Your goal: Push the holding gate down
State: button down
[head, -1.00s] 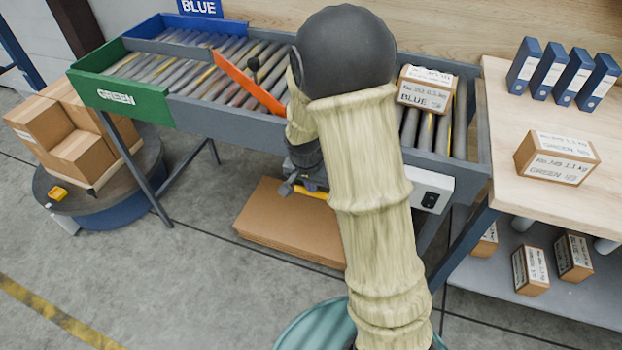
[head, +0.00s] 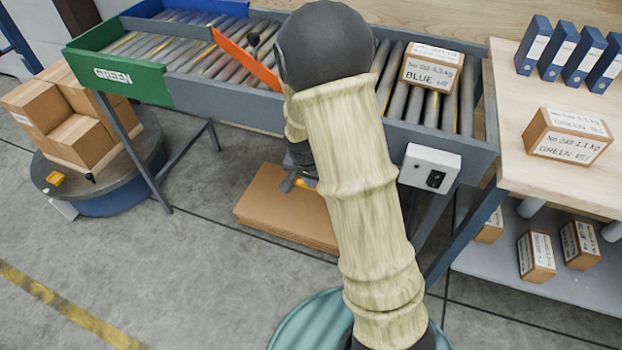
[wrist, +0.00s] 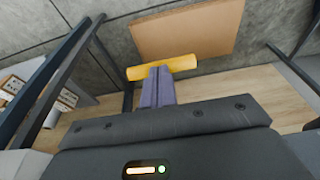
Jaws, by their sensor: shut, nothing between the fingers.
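A grey roller conveyor (head: 225,104) crosses the head view. An orange bar (head: 245,59) with a black knob (head: 254,39) slants over its rollers; I cannot tell whether this is the holding gate. My arm hides the rollers between the bar and a carton (head: 431,69) marked BLUE, which sits on the right-hand rollers. My gripper (head: 290,184) hangs low at the conveyor's near side, largely hidden by my arm. In the wrist view my gripper (wrist: 158,80) has its fingers together, with a yellow bar (wrist: 162,67) across their tips.
A white control box (head: 430,167) is on the conveyor's front. Flat cardboard (head: 285,208) lies on the floor below. A wooden bench (head: 540,180) at right holds a GREEN carton (head: 568,136) and blue binders (head: 560,48). Cartons (head: 75,120) stand on a round platform at left. Floor in front is clear.

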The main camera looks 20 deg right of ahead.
jog(key=shift+s+f, duration=0.15)
jog(key=shift+f, duration=0.05)
jog(key=p+v, duration=0.5)
jog(key=v, duration=0.9)
jog(key=shift+r, duration=0.2)
jog(key=s+d+r+n+y, duration=0.1)
jog(key=s+r+n, duration=0.1)
jog(key=s+n, duration=0.75)
notch_tip(320, 180, up, 17)
jog(key=s+m+p, duration=0.2)
jog(key=p, duration=1.5)
jog(key=shift+f, duration=0.2)
jog(key=shift+d, duration=0.1)
